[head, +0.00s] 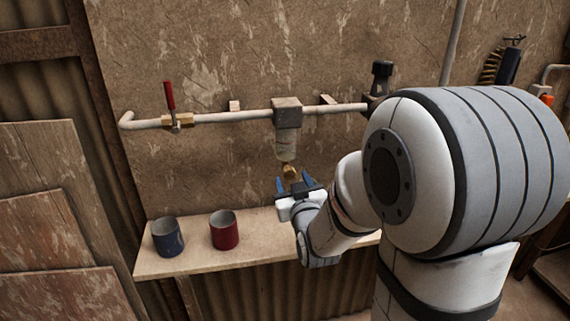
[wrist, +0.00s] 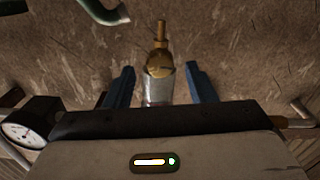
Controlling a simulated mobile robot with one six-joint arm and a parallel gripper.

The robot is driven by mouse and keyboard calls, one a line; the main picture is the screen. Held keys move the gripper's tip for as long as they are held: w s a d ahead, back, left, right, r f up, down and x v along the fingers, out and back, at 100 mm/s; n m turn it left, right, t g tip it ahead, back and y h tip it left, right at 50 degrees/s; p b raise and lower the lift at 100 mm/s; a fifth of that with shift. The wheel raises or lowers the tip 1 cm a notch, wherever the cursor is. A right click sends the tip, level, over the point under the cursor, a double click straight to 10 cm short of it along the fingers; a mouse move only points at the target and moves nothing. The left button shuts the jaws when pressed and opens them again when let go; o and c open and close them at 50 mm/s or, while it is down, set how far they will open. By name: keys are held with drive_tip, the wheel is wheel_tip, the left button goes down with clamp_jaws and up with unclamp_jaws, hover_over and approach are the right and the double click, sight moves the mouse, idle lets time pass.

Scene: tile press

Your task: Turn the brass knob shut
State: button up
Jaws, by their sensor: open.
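The brass knob (head: 289,170) sits at the bottom of a clear bowl (head: 286,148) that hangs under a grey block (head: 287,112) on the pipe. In the wrist view the brass knob (wrist: 160,64) shows with a thin brass stem extending toward the top of the picture. My gripper (head: 293,178) is open just below the knob, with its blue fingers apart. In the wrist view the knob lies roughly midway between the fingertips of my gripper (wrist: 159,70). I cannot tell whether the fingers touch it.
A white pipe (head: 222,117) runs along the wall, with a red lever valve (head: 170,97) at left and a dark fitting (head: 381,76) at right. A blue mug (head: 168,238) and red mug (head: 224,231) stand on the shelf (head: 197,259). A gauge (wrist: 22,133) shows in the wrist view.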

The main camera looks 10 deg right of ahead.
drive_tip(key=shift+w+r+p, duration=0.15)
drive_tip(key=shift+w+p, duration=0.6)
drive_tip(key=shift+p, duration=0.45)
drive_tip(key=shift+w+p, duration=0.2)
drive_tip(key=shift+p, duration=0.1)
drive_tip(key=shift+f, duration=0.2)
drive_tip(key=shift+c, duration=0.5)
drive_tip(key=c, duration=0.9)
drive_tip(key=shift+o, duration=0.2)
